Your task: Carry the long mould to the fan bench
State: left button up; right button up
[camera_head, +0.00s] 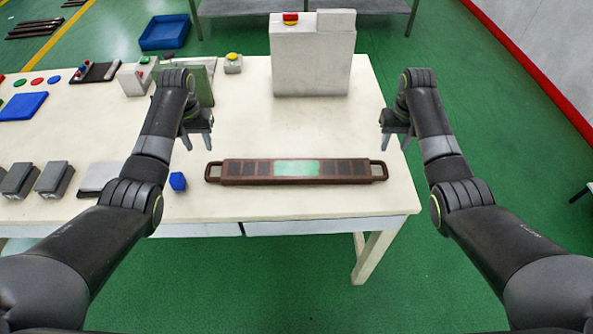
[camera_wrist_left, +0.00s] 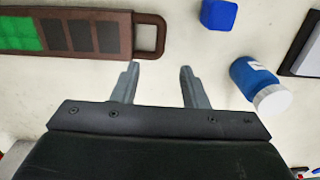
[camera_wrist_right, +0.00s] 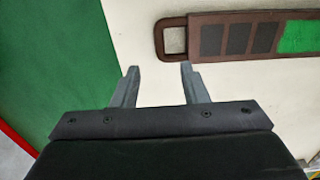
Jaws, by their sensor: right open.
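The long mould (camera_head: 335,181) lies flat on the cream table. It is a brown bar with a loop handle at each end, dark cells and a green middle section. My left gripper (camera_head: 200,146) is open and empty, above and beyond its left end. In the left wrist view, the left handle (camera_wrist_left: 149,37) lies just ahead of the fingers. My right gripper (camera_head: 395,144) is open and empty near its right end. In the right wrist view, the right handle (camera_wrist_right: 174,42) shows ahead of the fingers. I cannot pick out a fan bench.
A white box with a red button (camera_head: 311,60) stands at the table's back. A blue block (camera_head: 178,181) sits left of the mould. A blue bottle (camera_wrist_left: 250,75) shows in the left wrist view. Grey boxes (camera_head: 55,178) line the left. Green floor (camera_head: 480,110) lies open at right.

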aim_at(208, 168)
pick_arm(q)
notch_tip(208, 168, down, 10)
jog(key=shift+f, duration=0.25)
pick_arm(e)
notch_tip(208, 168, down, 10)
jog(key=shift+f, duration=0.25)
pick_arm(q)
grip_shut()
pick_arm(e)
grip_shut()
dwell(0.6)
